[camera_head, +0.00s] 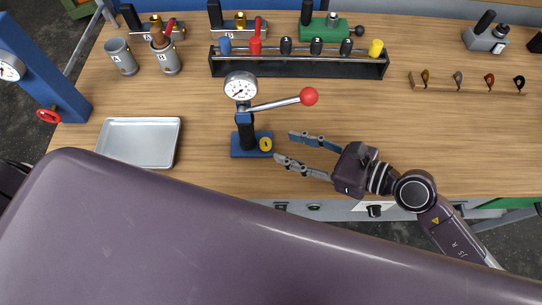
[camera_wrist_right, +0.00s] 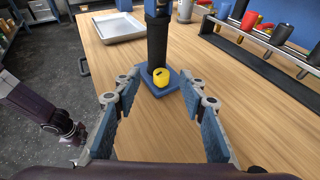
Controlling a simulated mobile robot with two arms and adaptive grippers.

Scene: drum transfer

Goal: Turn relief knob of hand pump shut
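The hand pump (camera_head: 245,125) stands on a blue base plate on the bench, with a round gauge (camera_head: 240,86) on top and a lever ending in a red ball (camera_head: 309,96). Its yellow relief knob (camera_head: 265,144) sits low on the base's right side; it also shows in the wrist view (camera_wrist_right: 161,76). My right gripper (camera_head: 285,147) is open and empty, just right of the knob, fingers pointing at it. In the wrist view the knob shows beyond and between the open fingers (camera_wrist_right: 162,92), apart from them. My left gripper (camera_wrist_right: 73,133) shows small at the left; its fingers are unclear.
A metal tray (camera_head: 140,142) lies left of the pump. A black rack (camera_head: 300,67) with coloured handles stands behind it. Grey cups (camera_head: 121,57) stand at back left, a hook rail (camera_head: 470,86) at right. My purple body covers the front.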

